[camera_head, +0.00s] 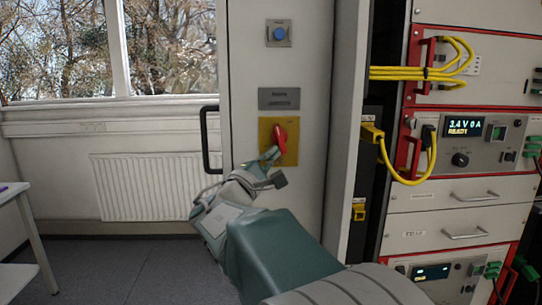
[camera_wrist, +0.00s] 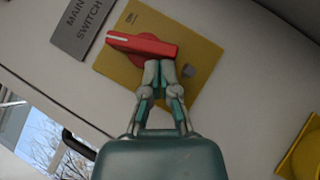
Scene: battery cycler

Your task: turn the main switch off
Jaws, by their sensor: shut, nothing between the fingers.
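The main switch is a red rotary handle (camera_head: 281,136) on a yellow plate (camera_head: 290,157) on the pale cabinet panel. In the head view it stands near upright. In the wrist view the red handle (camera_wrist: 138,43) lies across the picture, with a white mark at its left end, on the yellow plate (camera_wrist: 195,45). My gripper (camera_head: 271,154) is at the handle's lower left in the head view. In the wrist view my gripper (camera_wrist: 159,68) has its fingertips together, with nothing between them, at the handle's lower edge. I cannot tell whether they touch it.
A grey label (camera_wrist: 82,27) reading MAIN SWITCH is beside the plate. A blue button (camera_head: 279,33) is higher on the panel. A black door handle (camera_head: 209,140) is at the left. A rack with yellow cables (camera_head: 412,72) stands at the right.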

